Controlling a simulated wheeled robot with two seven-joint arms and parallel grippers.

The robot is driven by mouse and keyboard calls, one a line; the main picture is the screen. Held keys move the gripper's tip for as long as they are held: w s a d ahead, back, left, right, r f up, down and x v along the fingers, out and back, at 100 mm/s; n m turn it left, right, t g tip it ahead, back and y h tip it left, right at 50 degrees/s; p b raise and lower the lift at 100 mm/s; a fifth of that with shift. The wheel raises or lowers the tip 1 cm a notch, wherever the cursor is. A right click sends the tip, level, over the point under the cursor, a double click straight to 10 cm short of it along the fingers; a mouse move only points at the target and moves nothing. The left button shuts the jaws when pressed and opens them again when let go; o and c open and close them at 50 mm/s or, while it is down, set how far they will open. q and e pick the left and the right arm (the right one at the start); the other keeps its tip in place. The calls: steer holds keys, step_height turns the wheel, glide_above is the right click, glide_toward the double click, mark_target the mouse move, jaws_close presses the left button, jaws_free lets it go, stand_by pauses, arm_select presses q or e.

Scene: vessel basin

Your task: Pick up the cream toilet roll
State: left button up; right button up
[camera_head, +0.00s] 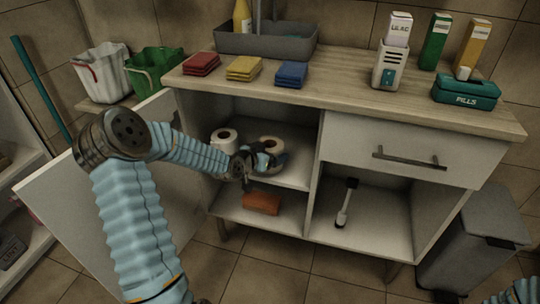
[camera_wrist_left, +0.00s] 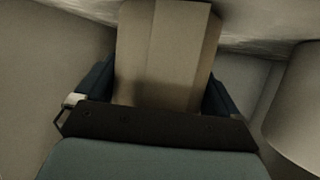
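The cream toilet roll (camera_head: 271,142) stands on the upper shelf of the open cabinet, to the right of a white toilet roll (camera_head: 224,137). My left gripper (camera_head: 264,161) reaches into this compartment and partly hides the cream roll. In the left wrist view the cream roll (camera_wrist_left: 165,50) fills the space between the two dark blue fingers of the left gripper (camera_wrist_left: 158,88). The fingers lie close along both its sides; I cannot tell whether they press on it. A pale rounded surface, probably the white roll (camera_wrist_left: 296,110), is at the right edge. My right gripper is not visible.
An open cabinet door (camera_head: 62,215) is at the left. A divider (camera_head: 312,180) bounds the compartment on the right. An orange-brown block (camera_head: 262,203) lies on the lower shelf. A brush (camera_head: 346,203) leans in the right compartment. A grey bin (camera_head: 478,240) stands at the right.

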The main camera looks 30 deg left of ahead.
arm_select(q)
steer(key=shift+c, duration=0.9)
steer(key=shift+r, duration=0.1)
